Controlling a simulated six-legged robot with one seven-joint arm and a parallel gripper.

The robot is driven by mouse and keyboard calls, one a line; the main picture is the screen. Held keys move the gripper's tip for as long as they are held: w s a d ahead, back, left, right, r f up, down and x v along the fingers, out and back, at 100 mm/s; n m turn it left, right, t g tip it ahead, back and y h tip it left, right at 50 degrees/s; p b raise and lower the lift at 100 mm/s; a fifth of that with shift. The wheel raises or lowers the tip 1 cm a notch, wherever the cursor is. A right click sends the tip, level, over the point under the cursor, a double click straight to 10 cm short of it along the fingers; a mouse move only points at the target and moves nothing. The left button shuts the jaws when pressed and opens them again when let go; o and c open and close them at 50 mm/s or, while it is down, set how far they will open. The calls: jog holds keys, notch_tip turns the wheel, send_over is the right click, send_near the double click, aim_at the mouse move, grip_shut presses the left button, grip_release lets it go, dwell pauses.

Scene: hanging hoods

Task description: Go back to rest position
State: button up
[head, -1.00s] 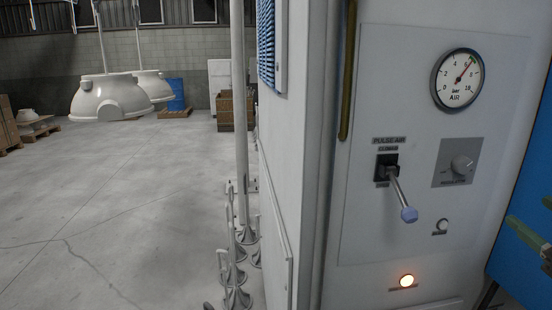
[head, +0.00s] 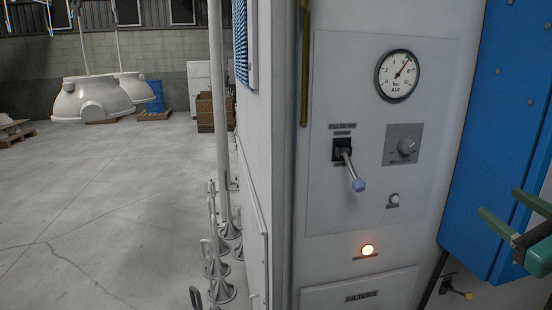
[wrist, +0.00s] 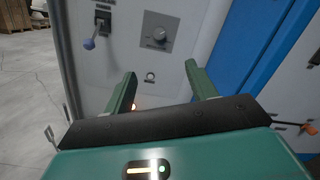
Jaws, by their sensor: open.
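My gripper (head: 508,212) has green fingers and shows at the right edge of the head view, in front of the blue panel. In the wrist view my gripper (wrist: 160,85) is open, its two fingers apart with nothing between them. Beyond the fingers is the white control cabinet (head: 330,215), which also fills much of the wrist view (wrist: 165,75). My gripper is apart from the lever (head: 352,172) with the blue-grey knob, which points down and outward. The lever also shows at upper left in the wrist view (wrist: 92,37).
A pressure gauge (head: 397,75), a rotary knob (head: 407,146) and a lit orange lamp (head: 367,250) are on the cabinet. A blue panel (head: 490,120) stands right of it. Hanging hoods (head: 90,98) are at back left. Floor stands (head: 220,290) line the cabinet's left side. The left floor is open.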

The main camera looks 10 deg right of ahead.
jog(key=w+a+f+n+g+y, duration=0.1)
jog(key=a+f+n+g+y, duration=0.15)
jog(key=a+f+n, duration=0.35)
jog(key=w+a+f+n+g+y, duration=0.1)
jog(key=a+n+g, duration=0.2)
jog(key=a, duration=0.5)
jog(key=w+a+f+n+g+y, duration=0.1)
jog(key=a+f+n+g+y, duration=0.15)
jog(key=a+f+n, duration=0.35)
jog(key=s+a+f+n+g+h, duration=0.2)
jog(key=a+n, duration=0.3)
jog(key=n, duration=0.3)
jog(key=s+a+f+n+g+h, duration=0.3)
jog(key=s+a+f+n+h, duration=0.1)
jog(key=a+f+n, duration=0.1)
jog(key=a+n, duration=0.1)
jog(key=n, duration=0.1)
jog(key=shift+s+f+n+g, duration=0.25)
jog(key=shift+s+n+g, duration=0.05)
jog(key=shift+n, duration=0.1)
